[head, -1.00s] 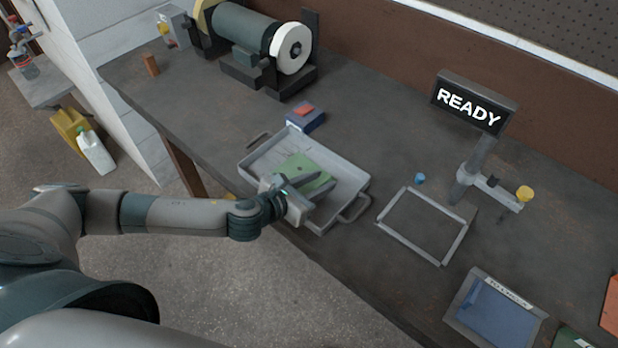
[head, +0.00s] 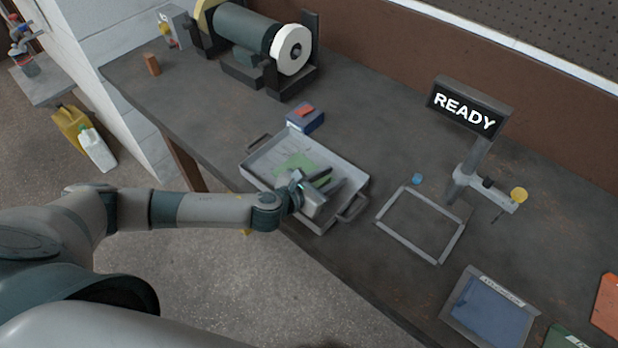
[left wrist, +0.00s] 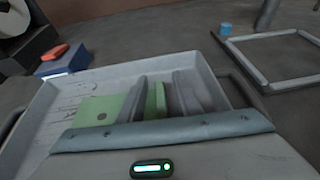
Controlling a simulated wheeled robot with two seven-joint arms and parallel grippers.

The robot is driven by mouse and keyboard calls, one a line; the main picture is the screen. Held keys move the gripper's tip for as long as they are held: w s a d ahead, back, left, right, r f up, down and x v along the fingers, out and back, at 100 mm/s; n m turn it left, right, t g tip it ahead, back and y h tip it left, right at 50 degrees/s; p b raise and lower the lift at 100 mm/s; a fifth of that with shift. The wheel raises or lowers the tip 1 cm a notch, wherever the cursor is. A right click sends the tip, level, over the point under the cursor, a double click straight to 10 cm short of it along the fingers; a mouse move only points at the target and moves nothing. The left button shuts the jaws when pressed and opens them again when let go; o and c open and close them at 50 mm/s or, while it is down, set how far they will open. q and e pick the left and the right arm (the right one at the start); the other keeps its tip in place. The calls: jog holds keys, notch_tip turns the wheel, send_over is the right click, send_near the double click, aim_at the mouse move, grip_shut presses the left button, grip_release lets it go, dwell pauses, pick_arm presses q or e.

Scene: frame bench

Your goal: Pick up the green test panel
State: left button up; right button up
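The green test panel (head: 291,164) lies flat in a grey metal tray (head: 345,168) on the bench. My left gripper (head: 329,180) is over the right part of the tray, with its two fingers apart and the hand partly covering the panel. In the left wrist view the panel (left wrist: 92,112), with a small round hole, shows left of the fingers. A strip of green also shows between the two fingers of the left gripper (left wrist: 160,98). I cannot tell whether a finger touches the panel. My right gripper is not in view.
A blue box with a red top (head: 305,118) stands behind the tray. To the right are an empty grey frame (head: 382,222), a small blue cap (head: 417,179) and a stand with a READY sign (head: 464,108). A bench grinder (head: 262,42) is at the back.

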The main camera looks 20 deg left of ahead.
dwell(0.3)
pick_arm(q)
grip_shut()
jog(key=shift+r, duration=0.15)
jog(key=shift+r, duration=0.55)
jog(key=r, duration=0.1)
jog(key=r+b, duration=0.1)
jog(key=r, duration=0.1)
jog(key=shift+s+d, duration=0.2)
jog(key=shift+s, duration=0.15)
jog(key=s+d+r+b, duration=0.3)
jog(key=s+r, duration=0.3)
jog(key=s, duration=0.4)
jog(key=shift+d+r, duration=0.35)
jog(key=shift+r, duration=0.05)
